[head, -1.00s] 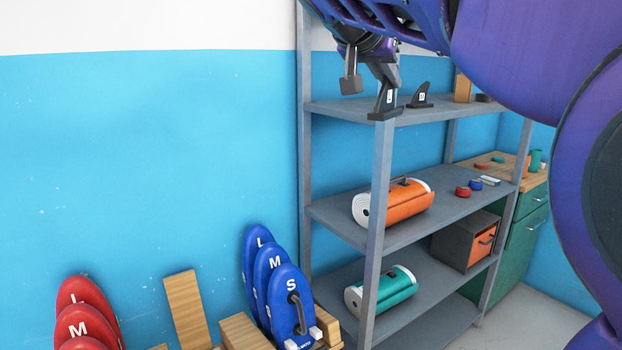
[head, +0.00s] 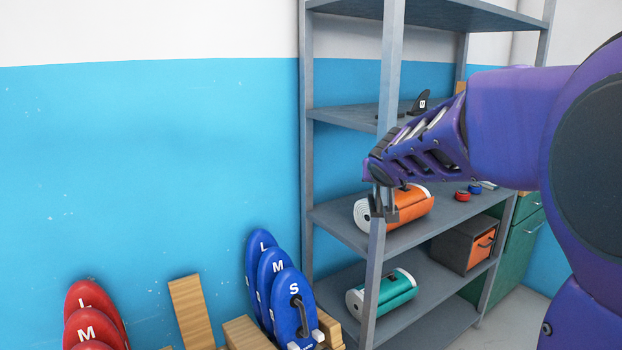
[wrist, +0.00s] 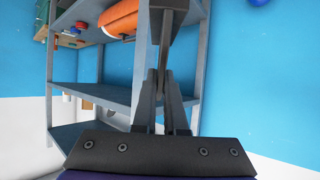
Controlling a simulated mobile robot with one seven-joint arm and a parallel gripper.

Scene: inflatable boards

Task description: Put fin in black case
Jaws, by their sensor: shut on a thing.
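My gripper (head: 383,203) points down in front of the shelf's front post in the head view. It is shut on a dark fin, which is small and hard to make out there. In the wrist view a dark fin (wrist: 167,32) sits between the fingertips of my gripper (wrist: 163,75), its wide base away from the palm. Another black fin (head: 421,103) with a white label stands on the upper shelf, partly hidden by my arm.
The grey shelf rack (head: 345,217) holds an orange roll (head: 407,208), a teal roll (head: 390,293) and small red and blue items. Blue boards (head: 290,305) and red boards (head: 88,325) stand at the lower left by wooden blocks. The shelf post is close to my gripper.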

